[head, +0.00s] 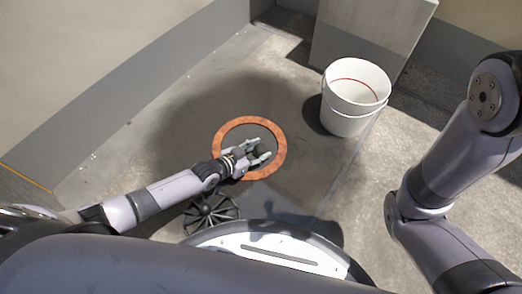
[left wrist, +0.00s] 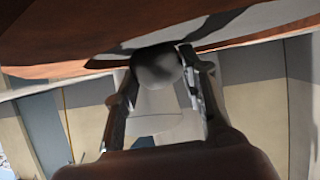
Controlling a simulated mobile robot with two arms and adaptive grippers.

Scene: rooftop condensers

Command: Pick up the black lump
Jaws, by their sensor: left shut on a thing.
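The black lump (head: 257,154) is a small dark rounded piece inside the orange ring on the grey floor. My left gripper (head: 262,156) reaches over the ring's lower right part, with its fingers around the lump. In the left wrist view the lump (left wrist: 157,67) looks dark grey and round, between the two fingertips (left wrist: 158,72). The left gripper is shut on it. I cannot tell whether the lump touches the floor. My right arm shows at the right of the head view, but its gripper is out of view.
The orange ring (head: 221,132) lies flat on the floor around the lump. A white bucket (head: 346,122) stands to its upper right, in front of a pale box (head: 368,35). A black spoked round thing (head: 210,212) is beside my left arm. A low grey wall edge runs along the left.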

